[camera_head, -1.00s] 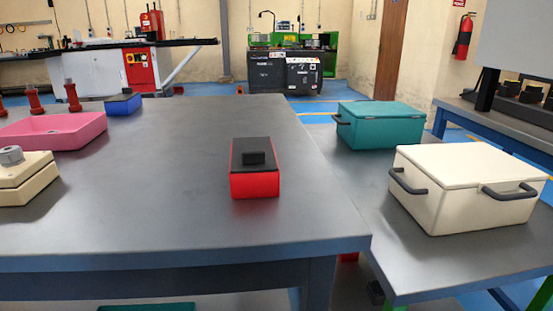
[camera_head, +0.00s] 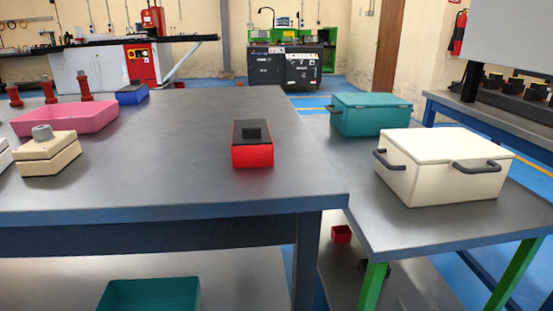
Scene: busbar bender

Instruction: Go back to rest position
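Neither of my grippers shows in the head view, and no part of my arms is visible. In front of the view stands a grey table (camera_head: 190,180). A red box with a black lid and knob (camera_head: 252,153) sits alone near its right side. A cream box with a grey knob (camera_head: 48,155), a pink tray (camera_head: 70,120) and a blue box (camera_head: 132,95) stand on its left part.
A lower side table (camera_head: 395,225) at the right holds a white lidded case (camera_head: 445,165) and a teal lidded case (camera_head: 370,115). A teal bin (camera_head: 150,294) and a small red box (camera_head: 341,234) lie below. The grey table's middle is clear.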

